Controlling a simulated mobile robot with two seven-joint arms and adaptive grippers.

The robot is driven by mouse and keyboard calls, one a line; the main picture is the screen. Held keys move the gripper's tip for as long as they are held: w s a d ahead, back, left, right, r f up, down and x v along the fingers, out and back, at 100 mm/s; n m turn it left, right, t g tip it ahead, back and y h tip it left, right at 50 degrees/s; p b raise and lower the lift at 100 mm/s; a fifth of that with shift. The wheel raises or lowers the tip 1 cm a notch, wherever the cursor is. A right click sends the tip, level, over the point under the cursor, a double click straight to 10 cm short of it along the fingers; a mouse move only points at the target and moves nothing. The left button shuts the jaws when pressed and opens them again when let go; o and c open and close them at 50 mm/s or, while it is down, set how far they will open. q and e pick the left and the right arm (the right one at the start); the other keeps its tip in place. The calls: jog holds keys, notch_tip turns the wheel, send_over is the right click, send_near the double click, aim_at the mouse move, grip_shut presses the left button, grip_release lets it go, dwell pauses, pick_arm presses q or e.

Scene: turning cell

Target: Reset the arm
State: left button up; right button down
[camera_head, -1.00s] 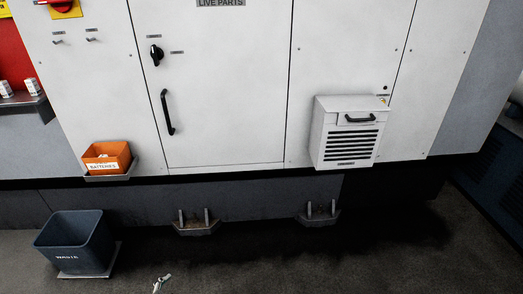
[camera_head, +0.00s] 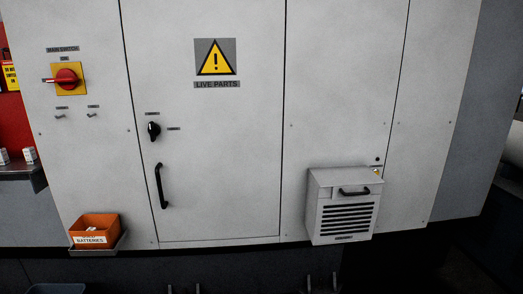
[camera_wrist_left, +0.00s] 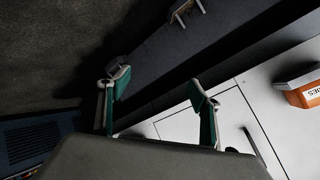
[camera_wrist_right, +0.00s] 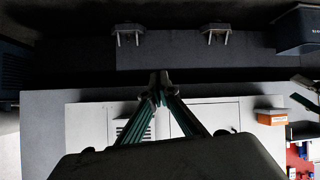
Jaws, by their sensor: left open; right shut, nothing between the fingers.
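My left gripper (camera_wrist_left: 155,88) shows in the left wrist view with its two green-padded fingers spread apart and nothing between them. My right gripper (camera_wrist_right: 160,82) shows in the right wrist view with its fingertips together and nothing held. Neither gripper shows in the head view. Both grippers are clear of the white cabinet (camera_head: 220,140), which lies beyond their fingers in the wrist views.
The cabinet carries a red main switch (camera_head: 67,77), a black knob (camera_head: 153,131), a black door handle (camera_head: 161,186) and a vented box (camera_head: 343,205). An orange battery bin (camera_head: 95,229) sits at lower left. A dark waste bin (camera_wrist_right: 299,30) stands on the floor.

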pick_arm(q)
jog(key=s+d+n+h, duration=0.1)
jog(key=s+d+n, duration=0.3)
jog(key=s, duration=0.5)
jog(key=shift+s+r+n+t+h+p, duration=0.15)
jog(key=shift+s+n+t+h+p, duration=0.2)
jog(key=shift+n, duration=0.25)
pick_arm(e)
jog(key=shift+w+a+r+n+y, duration=0.15)
jog(key=shift+w+a+r+y, duration=0.15)
jog(key=shift+a+r, duration=0.3)
jog(key=shift+w+a+r+n+y, duration=0.2)
jog(key=shift+w+a+r, duration=0.1)
jog(key=shift+a+r, duration=0.2)
